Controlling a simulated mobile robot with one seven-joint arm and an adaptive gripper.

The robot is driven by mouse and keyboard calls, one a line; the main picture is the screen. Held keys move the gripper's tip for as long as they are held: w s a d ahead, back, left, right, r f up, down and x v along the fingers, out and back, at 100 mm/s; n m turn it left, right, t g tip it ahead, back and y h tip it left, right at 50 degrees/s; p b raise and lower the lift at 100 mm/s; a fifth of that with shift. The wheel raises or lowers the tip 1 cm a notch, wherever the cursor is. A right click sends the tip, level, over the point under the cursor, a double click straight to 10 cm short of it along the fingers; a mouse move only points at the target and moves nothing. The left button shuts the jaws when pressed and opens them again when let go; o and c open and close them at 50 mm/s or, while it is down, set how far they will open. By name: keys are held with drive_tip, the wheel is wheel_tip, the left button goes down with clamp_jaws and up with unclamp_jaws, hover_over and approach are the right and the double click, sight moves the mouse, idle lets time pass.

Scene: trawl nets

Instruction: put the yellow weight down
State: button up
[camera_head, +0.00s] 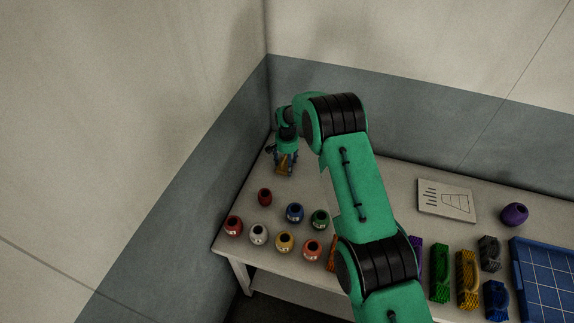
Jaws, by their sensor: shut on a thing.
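My gripper (285,163) is at the back left of the table, near the wall corner. It is shut on the yellow weight (284,168), which shows as a small dull yellow piece between the fingers. The fingers hide part of it. I cannot tell whether its underside touches the table (252,205) or hangs just above it.
Several round pieces stand at the table's left front, among them a red one (265,197), a blue one (295,212) and another yellow one (285,241). A printed plate (446,200), a purple ball (514,214), coloured mesh blocks (467,279) and a blue tray (545,290) are right.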

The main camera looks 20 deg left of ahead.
idle(0.4)
drive_tip(key=o, duration=2)
drive_tip(key=shift+f, duration=0.1)
drive_tip(key=shift+c, duration=0.2)
wheel_tip(320, 180, up, 12)
drive_tip(key=shift+r, duration=0.2)
